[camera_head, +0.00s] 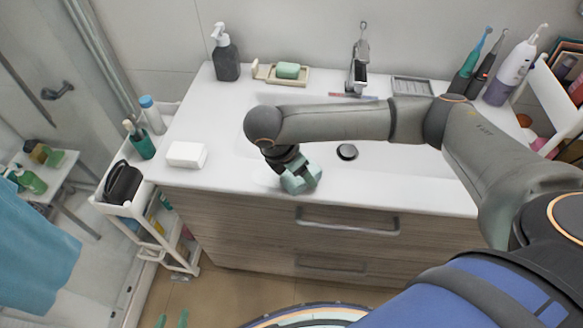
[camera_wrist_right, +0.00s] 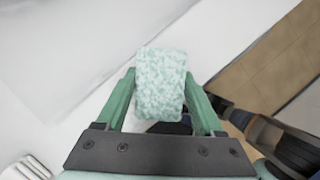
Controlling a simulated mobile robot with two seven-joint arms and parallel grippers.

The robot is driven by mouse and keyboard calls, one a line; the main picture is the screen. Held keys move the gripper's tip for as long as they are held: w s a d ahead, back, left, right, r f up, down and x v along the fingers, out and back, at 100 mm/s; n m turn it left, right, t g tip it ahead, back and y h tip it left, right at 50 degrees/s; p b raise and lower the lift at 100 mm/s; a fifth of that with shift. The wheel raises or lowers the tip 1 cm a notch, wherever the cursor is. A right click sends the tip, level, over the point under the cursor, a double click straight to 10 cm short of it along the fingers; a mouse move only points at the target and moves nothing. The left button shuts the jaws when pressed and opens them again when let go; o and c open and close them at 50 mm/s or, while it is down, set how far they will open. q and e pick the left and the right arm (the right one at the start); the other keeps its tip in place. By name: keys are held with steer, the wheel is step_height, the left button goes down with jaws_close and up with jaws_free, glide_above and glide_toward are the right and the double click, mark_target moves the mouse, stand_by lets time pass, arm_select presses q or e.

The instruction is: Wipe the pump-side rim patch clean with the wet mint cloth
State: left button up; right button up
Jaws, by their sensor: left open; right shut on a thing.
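The mint cloth (camera_head: 312,170) is a folded pale green block at the sink's front left rim. My right gripper (camera_head: 296,178) reaches down over the counter and is shut on it. In the right wrist view the cloth (camera_wrist_right: 160,85) is speckled mint and white between the green fingers, above the white surface; contact is unclear. My left gripper (camera_head: 171,319) shows only its two green fingertips at the bottom edge, apart and empty, over the floor. The dark soap pump bottle (camera_head: 226,58) stands at the back left of the counter. I cannot make out a rim patch.
The white sink (camera_head: 400,157) has a faucet (camera_head: 358,62) behind it. A green soap on a dish (camera_head: 288,71) and a white block (camera_head: 187,155) sit on the counter. A white cart (camera_head: 110,207) stands left; toothbrushes and a pump bottle (camera_head: 512,68) stand right.

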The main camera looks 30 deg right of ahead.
mark_target(265, 172)
steer(key=shift+w+a+r, duration=0.1)
steer(key=shift+w+a, duration=0.8)
steer(key=shift+a, duration=0.4)
steer(key=shift+w+a+f, duration=0.1)
steer(key=shift+w+a, duration=0.8)
steer(key=shift+a, duration=0.45)
steer(key=shift+w+a+r, duration=0.1)
steer(key=shift+w+a, duration=0.8)
steer(key=shift+a, duration=0.4)
steer(key=shift+s+d, duration=0.9)
steer(key=shift+d, duration=0.45)
steer(key=shift+s+d, duration=0.95)
steer(key=shift+d, duration=0.35)
steer(key=shift+s+d, duration=0.9)
steer(key=shift+d, duration=0.45)
steer(key=shift+r, duration=3.4)
